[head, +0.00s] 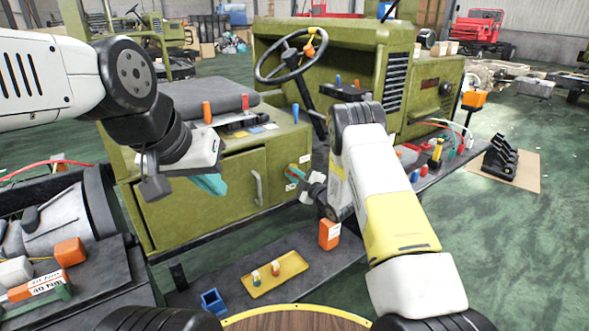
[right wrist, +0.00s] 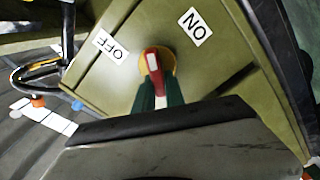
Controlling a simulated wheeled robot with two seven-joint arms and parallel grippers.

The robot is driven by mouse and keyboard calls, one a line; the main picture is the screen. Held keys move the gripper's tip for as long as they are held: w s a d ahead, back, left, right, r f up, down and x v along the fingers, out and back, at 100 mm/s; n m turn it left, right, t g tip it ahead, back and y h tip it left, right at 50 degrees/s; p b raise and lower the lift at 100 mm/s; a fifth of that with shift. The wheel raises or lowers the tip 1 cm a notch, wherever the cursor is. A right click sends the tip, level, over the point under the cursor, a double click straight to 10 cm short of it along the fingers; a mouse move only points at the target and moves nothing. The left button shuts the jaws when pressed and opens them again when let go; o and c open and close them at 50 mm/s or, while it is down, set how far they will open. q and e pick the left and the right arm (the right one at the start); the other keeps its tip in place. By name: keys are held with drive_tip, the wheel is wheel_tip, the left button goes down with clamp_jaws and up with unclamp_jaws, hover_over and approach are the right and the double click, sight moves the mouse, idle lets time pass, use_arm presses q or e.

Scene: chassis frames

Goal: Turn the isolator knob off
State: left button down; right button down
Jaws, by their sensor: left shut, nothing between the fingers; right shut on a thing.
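The isolator knob (right wrist: 152,62) has a red handle on a yellow round base, on the green panel in the right wrist view. The OFF label (right wrist: 110,46) is to its upper left and the ON label (right wrist: 194,26) to its upper right. The red handle points up between the two labels. My right gripper (right wrist: 157,88) is shut on the knob, its green fingers on either side of the handle. In the head view my right gripper (head: 295,174) is at the vehicle's side panel and mostly covers the knob. My left gripper (head: 210,184) is shut and empty, before the green cabinet.
The green vehicle (head: 205,195) has a steering wheel (head: 291,62) above. A cabinet handle (head: 257,187) sticks out left of my right gripper. A yellow tray (head: 275,274), a blue bin (head: 213,302) and an orange box (head: 329,234) stand on the low dark platform.

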drive_tip(key=n, duration=0.3)
drive_tip(key=f+n, duration=0.1)
drive_tip(key=n, duration=0.2)
drive_tip(key=shift+s+a+f, duration=0.1)
drive_tip(key=shift+n, duration=0.3)
idle(0.3)
drive_tip(key=c, duration=1.4)
unclamp_jaws()
drive_tip(key=v, duration=0.7)
drive_tip(key=shift+s+d, duration=0.25)
drive_tip(key=shift+s, duration=0.05)
